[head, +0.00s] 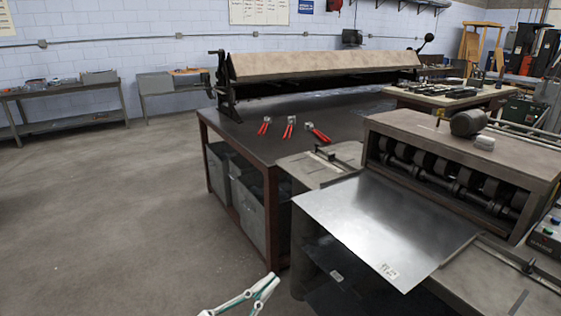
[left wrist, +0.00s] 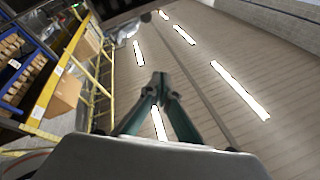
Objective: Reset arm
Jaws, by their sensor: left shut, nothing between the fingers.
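My left gripper (head: 268,283) shows at the bottom of the head view, low over the floor and left of the forming machine. In the left wrist view, my left gripper (left wrist: 160,82) points up toward the ceiling lights. Its fingers meet at the tips and hold nothing. My right gripper is not in view. A flat metal sheet (head: 380,225) lies at the front of the roller machine (head: 450,165), to the right of my left gripper and apart from it.
A dark workbench (head: 250,140) carries several red-handled tools (head: 290,125) and a long bending brake (head: 320,66). Grey bins (head: 247,210) sit beneath it. Open concrete floor (head: 100,220) lies at the left. A control box (head: 545,235) stands at the right edge.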

